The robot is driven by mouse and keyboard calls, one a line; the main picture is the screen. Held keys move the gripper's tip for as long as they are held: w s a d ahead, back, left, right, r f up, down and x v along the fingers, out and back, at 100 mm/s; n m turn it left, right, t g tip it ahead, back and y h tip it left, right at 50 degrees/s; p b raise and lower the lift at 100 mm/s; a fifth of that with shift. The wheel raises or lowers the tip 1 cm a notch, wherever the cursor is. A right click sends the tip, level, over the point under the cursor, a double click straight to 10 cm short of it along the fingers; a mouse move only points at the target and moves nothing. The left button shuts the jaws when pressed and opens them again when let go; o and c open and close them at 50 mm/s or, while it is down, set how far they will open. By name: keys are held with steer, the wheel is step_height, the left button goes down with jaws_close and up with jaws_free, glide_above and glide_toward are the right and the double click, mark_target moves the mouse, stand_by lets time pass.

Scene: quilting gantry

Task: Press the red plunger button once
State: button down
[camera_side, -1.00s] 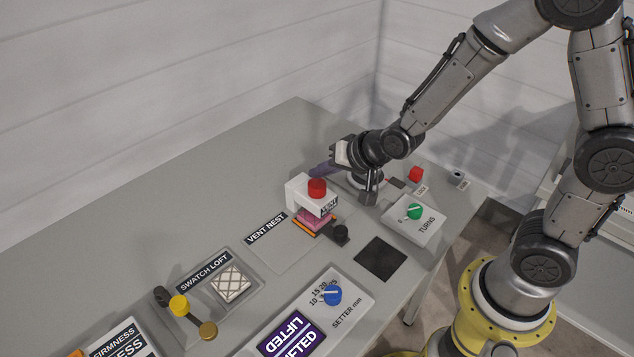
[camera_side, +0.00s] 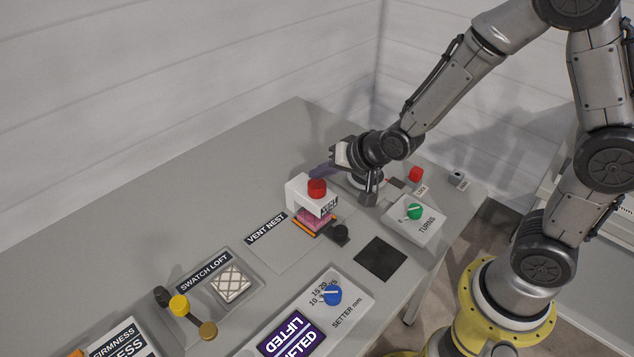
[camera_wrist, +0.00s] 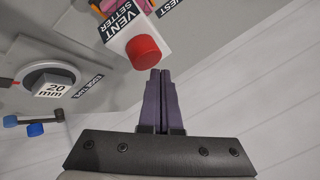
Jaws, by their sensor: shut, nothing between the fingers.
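The red plunger button (camera_side: 317,188) sits on top of the white vent setter block (camera_side: 300,192). In the wrist view the red button (camera_wrist: 144,52) is close to the fingertips, a little up and left of them. My gripper (camera_side: 315,171) is shut and empty, its dark purple fingers just behind the button in the side view. In the wrist view the fingers of my gripper (camera_wrist: 160,73) lie side by side. They look apart from the button, though their exact height over it is hard to tell.
Another red knob (camera_side: 415,174) stands near a lock label. A green knob (camera_side: 414,211) is on the turns panel, and a blue dial (camera_side: 332,294) is on the setter panel. A pink layered stack (camera_side: 313,219) sits beneath the vent setter. The table's back left is clear.

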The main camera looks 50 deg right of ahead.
mark_target(321, 186)
steer(key=shift+f, duration=0.3)
steer(key=shift+f, duration=1.1)
stand_by(1.2)
steer(key=shift+r, duration=1.45)
steer(key=shift+r, duration=2.55)
